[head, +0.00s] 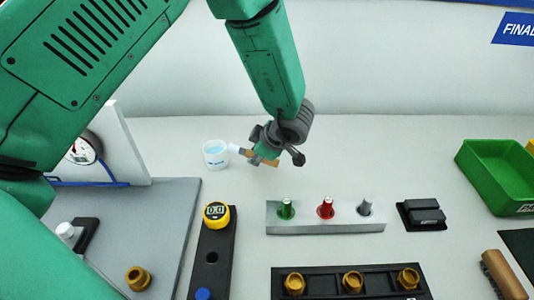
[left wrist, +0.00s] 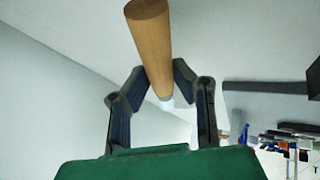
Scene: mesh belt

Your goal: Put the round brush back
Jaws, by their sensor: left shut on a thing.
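The round brush (head: 264,161) has a wooden handle and a pale end that points left. My left gripper (head: 258,154) is shut on its handle and holds it tilted above the table. In the left wrist view the handle (left wrist: 150,40) stands up between the fingers of my left gripper (left wrist: 162,80), its far pale end partly hidden. A small white cup (head: 208,163) with light blue inside stands just left of the pale end; I cannot tell whether they touch. My right gripper is not in view.
A grey block (head: 306,228) with green, red and grey pins stands in front. A green bin (head: 492,172), a black block (head: 424,215) and a wooden-backed brush (head: 503,274) are at right. The table behind is clear.

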